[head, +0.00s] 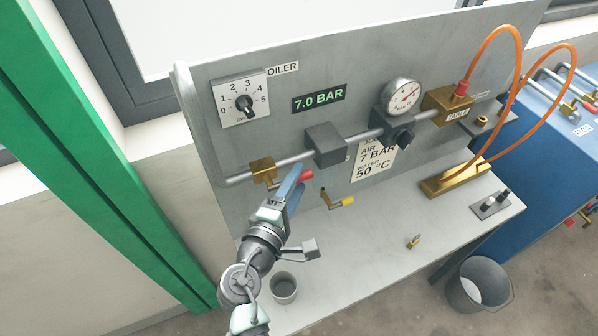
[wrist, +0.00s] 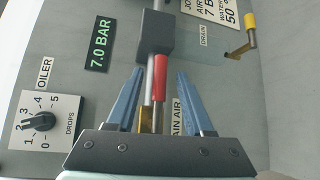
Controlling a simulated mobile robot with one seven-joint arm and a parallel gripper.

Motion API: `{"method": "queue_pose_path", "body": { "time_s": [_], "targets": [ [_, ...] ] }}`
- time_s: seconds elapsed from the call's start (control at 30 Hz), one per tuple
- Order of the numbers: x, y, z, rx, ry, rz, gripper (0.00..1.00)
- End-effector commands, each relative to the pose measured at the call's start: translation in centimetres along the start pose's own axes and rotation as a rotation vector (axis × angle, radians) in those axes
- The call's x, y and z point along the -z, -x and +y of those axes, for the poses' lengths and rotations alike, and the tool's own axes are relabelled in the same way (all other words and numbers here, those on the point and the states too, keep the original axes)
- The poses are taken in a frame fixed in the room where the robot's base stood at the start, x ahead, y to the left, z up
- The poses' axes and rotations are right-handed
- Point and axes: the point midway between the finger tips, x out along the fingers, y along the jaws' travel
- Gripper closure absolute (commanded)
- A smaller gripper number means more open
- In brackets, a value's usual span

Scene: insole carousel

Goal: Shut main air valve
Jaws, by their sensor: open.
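The main air valve has a brass body (head: 263,171) on the grey pipe at the left of the panel. Its red lever (head: 307,174) lies along the pipe. In the wrist view the red lever (wrist: 159,78) lies between my open blue fingers, and the brass body (wrist: 146,119) shows lower down between them. A partly hidden label (wrist: 186,117) reading "AIN AIR" is beside it. My gripper (head: 297,175) is at the lever in the head view, its fingers hiding part of it. I cannot tell whether either finger touches the lever.
A grey block (head: 325,144) sits on the pipe just right of the lever. The yellow-handled drain valve (head: 347,201) is below right. An oiler dial (head: 243,103) is above left. A cup (head: 284,290) and a small brass padlock-like item (head: 414,241) stand on the bench.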

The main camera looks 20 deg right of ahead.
Motion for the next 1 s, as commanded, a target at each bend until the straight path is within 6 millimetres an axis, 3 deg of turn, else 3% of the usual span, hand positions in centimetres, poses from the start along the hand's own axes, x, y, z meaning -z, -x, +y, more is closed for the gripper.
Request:
{"method": "queue_pose_path", "body": {
  "time_s": [0.2, 0.5, 0.8, 1.0],
  "targets": [
    [0.0, -1.7, 0.1, -0.001, 0.000, 0.000, 0.48],
    [0.0, -1.8, 0.0, -0.001, 0.000, 0.001, 0.48],
    [0.0, -1.8, 0.0, 0.000, 0.000, 0.001, 1.00],
    [0.0, -1.8, 0.0, 0.000, 0.000, 0.001, 1.00]
  ]
}}
